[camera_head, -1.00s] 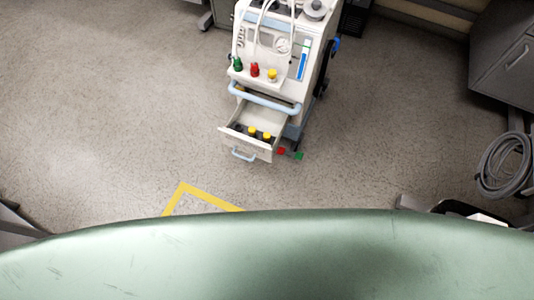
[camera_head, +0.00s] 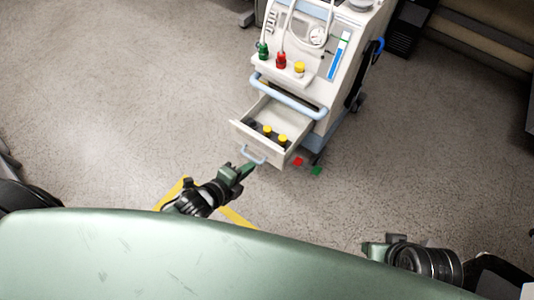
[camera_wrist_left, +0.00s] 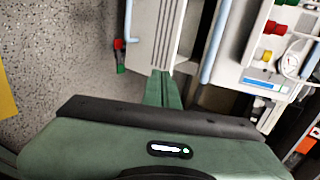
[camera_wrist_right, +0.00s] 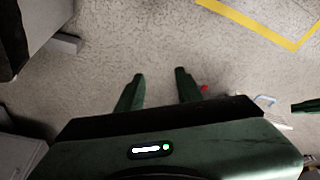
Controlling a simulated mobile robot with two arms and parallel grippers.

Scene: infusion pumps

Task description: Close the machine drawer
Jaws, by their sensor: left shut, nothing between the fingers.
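The white machine (camera_head: 322,72) stands at the upper middle of the head view. Its drawer (camera_head: 262,144) is pulled out toward me, with yellow-topped items inside and a light blue handle (camera_head: 253,155) on its front. My left gripper (camera_head: 249,168) is shut and empty, its tips just in front of the drawer front near the handle; contact cannot be told. In the left wrist view the shut fingers (camera_wrist_left: 163,76) point at the drawer (camera_wrist_left: 152,40). My right gripper (camera_head: 368,248) is partly hidden at the lower right; the right wrist view shows its fingers (camera_wrist_right: 157,75) open and empty.
Red and green pedals (camera_head: 307,166) lie low beside the drawer. Yellow floor tape (camera_head: 172,194) is below my left arm. A dark grey unit (camera_head: 408,28) stands at the back right. The floor left of the machine is clear.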

